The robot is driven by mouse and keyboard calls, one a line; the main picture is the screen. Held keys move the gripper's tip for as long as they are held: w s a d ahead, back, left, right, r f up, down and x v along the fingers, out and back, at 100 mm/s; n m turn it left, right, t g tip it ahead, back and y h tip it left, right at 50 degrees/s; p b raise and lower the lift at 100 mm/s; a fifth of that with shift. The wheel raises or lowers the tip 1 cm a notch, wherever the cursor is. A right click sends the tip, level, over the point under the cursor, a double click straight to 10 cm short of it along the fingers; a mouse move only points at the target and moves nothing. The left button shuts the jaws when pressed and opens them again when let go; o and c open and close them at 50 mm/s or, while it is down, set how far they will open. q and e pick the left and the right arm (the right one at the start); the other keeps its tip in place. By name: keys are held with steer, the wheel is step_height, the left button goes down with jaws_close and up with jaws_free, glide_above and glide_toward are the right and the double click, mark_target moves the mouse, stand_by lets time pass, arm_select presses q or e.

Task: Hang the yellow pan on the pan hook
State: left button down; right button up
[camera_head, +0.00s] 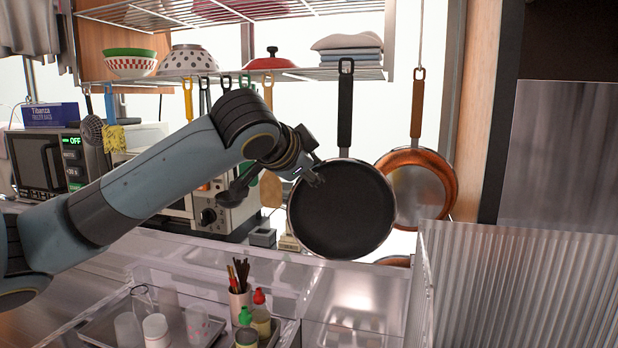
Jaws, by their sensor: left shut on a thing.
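A frying pan (341,212) with a black inside, a pale rim and a black handle hangs upright in front of the shelf, handle up. Its outer side is hidden, so I cannot tell if it is yellow. The handle's looped top (346,66) is at the lower shelf's front edge; I cannot tell whether it sits on a hook. My left gripper (312,175) is shut on this pan at its upper left rim. A copper-orange pan (418,190) hangs just right of it by a brown handle, from a hook (419,74). My right gripper is not in view.
Bowls (188,60), a red lid (271,60) and folded cloths (347,45) sit on the wire shelf. Utensils hang below. A microwave (45,160) stands at left. A clear bin with bottles (261,315) and cups lies in front. A ribbed panel (520,285) borders the right.

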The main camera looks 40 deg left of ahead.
arm_select(q)
steer(key=shift+w+a, duration=0.3)
steer(key=shift+w, duration=0.25)
steer(key=shift+w+a+f+b, duration=0.1)
steer(key=shift+w+a+b, duration=0.4)
steer(key=shift+w+b, duration=0.35)
steer(key=shift+w+a+f, duration=0.25)
steer(key=shift+w, duration=0.3)
steer(key=shift+w+f+p, duration=0.1)
steer(key=shift+f+p, duration=0.05)
steer(key=shift+p, duration=0.2)
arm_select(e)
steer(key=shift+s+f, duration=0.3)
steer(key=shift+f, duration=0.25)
arm_select(q)
steer(key=shift+a+f, duration=0.1)
steer(key=c, duration=1.2)
jaws_free()
steer(key=shift+o, duration=0.2)
steer(key=shift+f, duration=0.15)
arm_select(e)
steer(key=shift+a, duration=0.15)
